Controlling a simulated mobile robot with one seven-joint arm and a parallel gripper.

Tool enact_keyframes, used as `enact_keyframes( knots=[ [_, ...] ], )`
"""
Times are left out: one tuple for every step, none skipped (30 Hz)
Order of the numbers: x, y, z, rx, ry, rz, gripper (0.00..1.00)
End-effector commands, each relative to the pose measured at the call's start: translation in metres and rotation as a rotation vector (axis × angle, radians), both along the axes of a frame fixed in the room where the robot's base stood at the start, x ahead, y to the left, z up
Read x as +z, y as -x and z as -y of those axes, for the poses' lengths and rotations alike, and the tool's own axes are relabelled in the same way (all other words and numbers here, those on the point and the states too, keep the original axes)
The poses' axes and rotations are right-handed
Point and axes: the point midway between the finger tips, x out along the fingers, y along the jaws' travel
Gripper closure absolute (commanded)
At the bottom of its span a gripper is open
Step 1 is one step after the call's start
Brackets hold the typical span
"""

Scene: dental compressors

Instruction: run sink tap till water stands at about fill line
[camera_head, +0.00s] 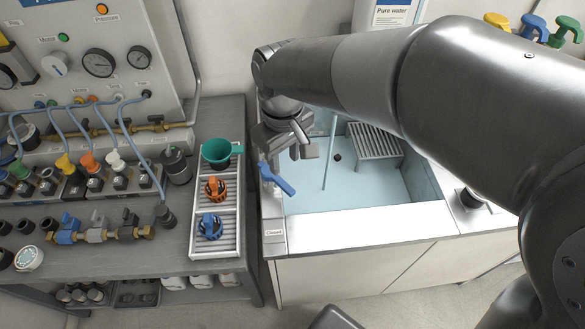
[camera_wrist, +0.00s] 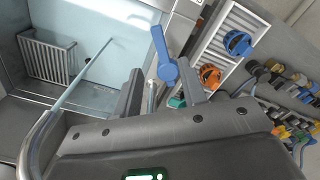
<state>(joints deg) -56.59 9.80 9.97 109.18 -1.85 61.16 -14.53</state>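The sink basin (camera_head: 412,178) is pale blue inside, with a dark round spot on its floor. A thin stream of water (camera_head: 331,150) falls into it; the wrist view shows the stream (camera_wrist: 88,70) leaving the curved metal spout (camera_wrist: 38,142). I cannot make out a fill line or the water level. The blue tap lever (camera_head: 277,179) is at the basin's left edge, angled toward the basin. My gripper (camera_head: 289,148) is just above and behind it. In the wrist view my fingers (camera_wrist: 162,88) are apart, with the lever (camera_wrist: 163,55) beyond and between them.
A slatted rack (camera_head: 375,141) sits at the basin's back right. A label (camera_head: 274,233) reading "Closed" is on the sink's front left rim. My arm crosses above the basin.

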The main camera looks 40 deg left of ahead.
Motion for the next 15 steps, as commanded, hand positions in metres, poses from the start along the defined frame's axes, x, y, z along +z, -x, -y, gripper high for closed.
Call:
enact_keyframes(
  knots=[
    [-0.011, 0.0, 0.001, 0.001, 0.004, -0.002, 0.62],
    [-0.017, 0.0, 0.001, 0.001, 0.005, -0.002, 0.62],
    [-0.025, 0.0, 0.001, 0.001, 0.006, -0.002, 0.62],
    [-0.031, 0.001, 0.001, 0.002, 0.005, -0.002, 0.62],
    [-0.036, 0.001, 0.001, 0.002, 0.004, -0.002, 0.62],
    [-0.044, 0.001, 0.0, 0.003, 0.004, -0.002, 0.62],
    [-0.05, 0.001, 0.001, 0.003, 0.005, -0.002, 0.62],
    [-0.055, 0.001, 0.001, 0.003, 0.005, -0.002, 0.62],
    [-0.061, 0.001, 0.001, 0.003, 0.004, -0.001, 0.62],
    [-0.065, 0.0, 0.001, 0.003, 0.004, -0.001, 0.62],
    [-0.069, 0.0, 0.0, 0.003, 0.003, 0.0, 0.62],
    [-0.074, 0.0, 0.0, 0.003, 0.004, -0.001, 0.62],
    [-0.076, 0.001, 0.0, 0.003, 0.004, -0.001, 0.62],
    [-0.079, 0.001, 0.0, 0.003, 0.003, 0.0, 0.62],
    [-0.081, 0.001, 0.0, 0.004, 0.001, 0.0, 0.62]
  ],
)
